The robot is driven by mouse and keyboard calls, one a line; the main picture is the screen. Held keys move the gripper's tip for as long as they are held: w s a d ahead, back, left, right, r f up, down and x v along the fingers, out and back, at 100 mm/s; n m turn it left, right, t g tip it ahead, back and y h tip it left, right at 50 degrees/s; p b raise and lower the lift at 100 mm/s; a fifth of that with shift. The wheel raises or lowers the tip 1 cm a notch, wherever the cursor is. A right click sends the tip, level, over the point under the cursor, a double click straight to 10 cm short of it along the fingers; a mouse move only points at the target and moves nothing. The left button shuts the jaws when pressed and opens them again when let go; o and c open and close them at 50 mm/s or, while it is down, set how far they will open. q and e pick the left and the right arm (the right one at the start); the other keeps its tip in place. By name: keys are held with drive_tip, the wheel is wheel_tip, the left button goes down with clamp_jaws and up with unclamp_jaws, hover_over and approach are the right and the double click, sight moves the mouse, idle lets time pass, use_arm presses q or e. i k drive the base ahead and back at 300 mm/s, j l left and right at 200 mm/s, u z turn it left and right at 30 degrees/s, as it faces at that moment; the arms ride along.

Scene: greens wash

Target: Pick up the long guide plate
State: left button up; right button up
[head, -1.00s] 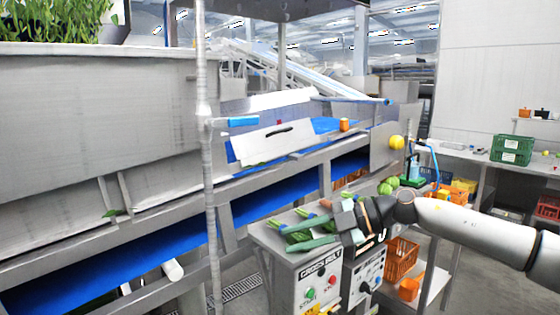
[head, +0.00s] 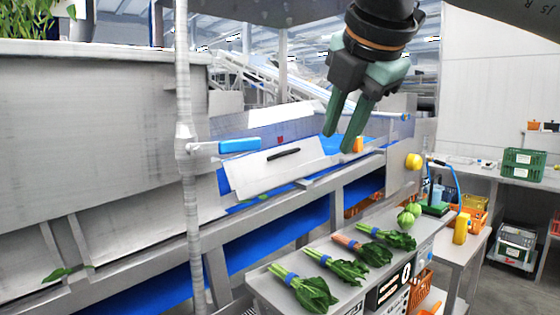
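A long pale plate with a dark slot-like handle (head: 270,170) leans at a tilt along the belt line, in the middle of the head view. It looks like the guide plate. My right gripper (head: 342,140) hangs from the upper right with its green fingers pointing down. The fingers are apart with nothing between them. In the picture they are to the right of the plate's upper right end and apart from it. The depth gap is hard to tell. My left gripper is out of view.
A steel post (head: 186,220) with a blue-handled lever (head: 240,146) stands left of the plate. Blue belt (head: 265,240) runs below. Several leafy bundles (head: 345,268) lie on the bench in front. A yellow knob (head: 413,161) is at the right.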

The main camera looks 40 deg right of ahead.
sight(251, 175)
drive_tip(key=i+l, duration=0.6)
drive_tip(key=i, duration=0.2)
